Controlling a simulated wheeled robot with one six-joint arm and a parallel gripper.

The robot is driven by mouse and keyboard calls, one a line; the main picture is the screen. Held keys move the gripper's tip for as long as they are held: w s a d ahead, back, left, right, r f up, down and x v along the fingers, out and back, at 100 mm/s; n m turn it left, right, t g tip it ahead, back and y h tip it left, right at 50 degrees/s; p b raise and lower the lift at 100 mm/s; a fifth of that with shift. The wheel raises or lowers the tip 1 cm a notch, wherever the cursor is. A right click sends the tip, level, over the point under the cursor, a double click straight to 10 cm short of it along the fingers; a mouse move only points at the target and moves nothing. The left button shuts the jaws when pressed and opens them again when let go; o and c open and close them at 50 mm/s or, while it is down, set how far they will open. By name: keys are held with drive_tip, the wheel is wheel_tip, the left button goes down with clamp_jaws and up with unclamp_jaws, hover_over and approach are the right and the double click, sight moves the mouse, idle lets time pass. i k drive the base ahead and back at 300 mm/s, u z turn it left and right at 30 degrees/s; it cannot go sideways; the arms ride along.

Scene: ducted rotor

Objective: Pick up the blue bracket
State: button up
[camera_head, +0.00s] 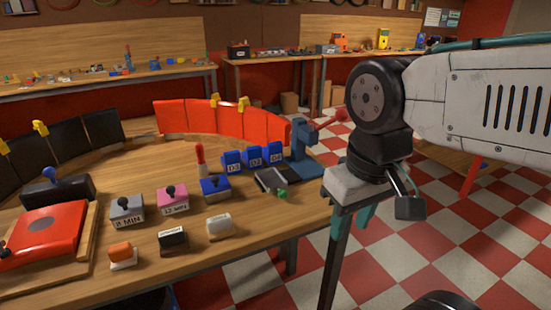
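A blue upright piece (303,143), which looks like the blue bracket, stands near the right end of the wooden table. It has a tall post and a wider foot, and a red-tipped part sticks out at its upper right. I cannot be sure that it is the bracket. My gripper (352,218) hangs to the right of it, at the table's right corner, apart from it. Its teal fingers point down with a gap between them, and nothing shows between them. The fingers are partly hidden by the gripper body.
Blue blocks (254,157) and a grey device with a green end (271,183) sit left of the blue piece. Several stamps (172,199) and a red curved panel (227,121) share the table (230,255). Checkered floor (430,240) is open at right.

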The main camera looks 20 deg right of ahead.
sight(272, 154)
drive_tip(key=u, duration=0.25)
drive_tip(key=k, duration=0.2)
drive_tip(key=z, duration=1.3)
drive_tip(key=i, duration=0.5)
